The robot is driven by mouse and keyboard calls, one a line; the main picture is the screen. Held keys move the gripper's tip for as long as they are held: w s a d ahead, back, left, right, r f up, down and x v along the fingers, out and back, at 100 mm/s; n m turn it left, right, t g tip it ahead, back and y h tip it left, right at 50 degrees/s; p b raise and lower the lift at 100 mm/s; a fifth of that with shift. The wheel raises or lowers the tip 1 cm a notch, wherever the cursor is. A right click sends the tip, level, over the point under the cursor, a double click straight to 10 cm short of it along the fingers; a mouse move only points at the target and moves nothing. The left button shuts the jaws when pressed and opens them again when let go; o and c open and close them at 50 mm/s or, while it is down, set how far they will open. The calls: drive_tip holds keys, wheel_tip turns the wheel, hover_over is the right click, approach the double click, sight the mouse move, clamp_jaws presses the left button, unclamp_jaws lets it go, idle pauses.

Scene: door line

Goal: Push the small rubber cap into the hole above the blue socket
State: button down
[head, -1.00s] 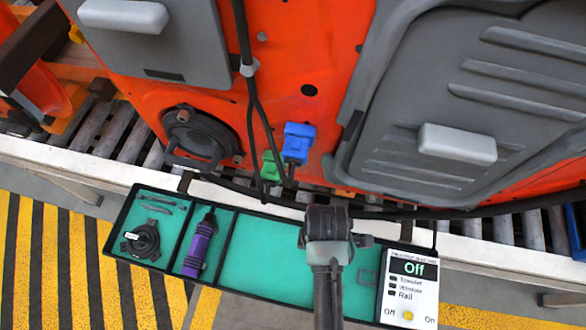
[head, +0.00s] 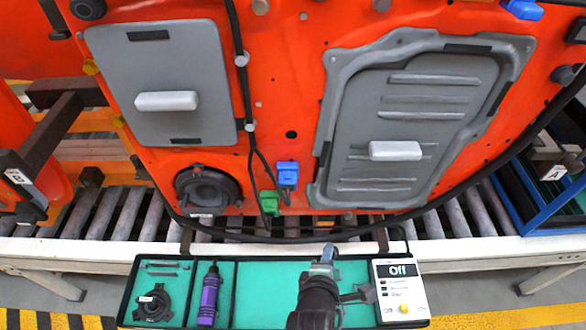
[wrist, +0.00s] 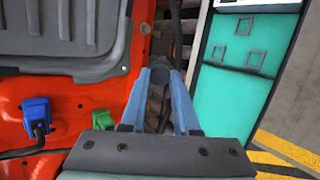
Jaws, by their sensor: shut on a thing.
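The orange door panel (head: 275,85) stands behind the tray. The blue socket (head: 287,173) is on its lower middle, and it shows at the left of the wrist view (wrist: 36,112). The hole (head: 291,134) is a dark round spot just above that socket and looks empty. My gripper (head: 326,252) is below and right of the socket, at the tray's back edge. In the wrist view its light-blue fingers (wrist: 163,68) are shut on a small dark round piece, apparently the rubber cap (wrist: 160,61). The fingers hide much of it.
A green connector (head: 269,203) and hanging black cables sit beside the socket. The teal tray (head: 258,285) holds a black round part (head: 153,304) and a purple tool (head: 208,297). A switch box (head: 400,290) reading Off stands at its right. A roller conveyor (head: 130,212) runs behind.

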drive_tip(key=w+a+r+n+t+y+p, duration=0.1)
drive_tip(key=w+a+r+t+p, duration=0.15)
drive_tip(key=r, duration=0.35)
drive_tip(key=w+a+r+n+t+y+p, duration=0.1)
drive_tip(key=w+r+t, duration=0.15)
drive_tip(key=r, duration=0.35)
drive_tip(key=n+t+y+p, duration=0.1)
drive_tip(key=t+p, duration=0.1)
drive_tip(key=t, duration=0.1)
approach(291, 135)
drive_tip(key=shift+w+d+b, duration=0.1)
drive_tip(key=shift+w+b, duration=0.6)
drive_tip(key=shift+w, duration=1.45)
drive_tip(key=shift+w, duration=1)
drive_tip(key=c, duration=0.6)
unclamp_jaws()
drive_tip(key=shift+s+f, duration=0.1)
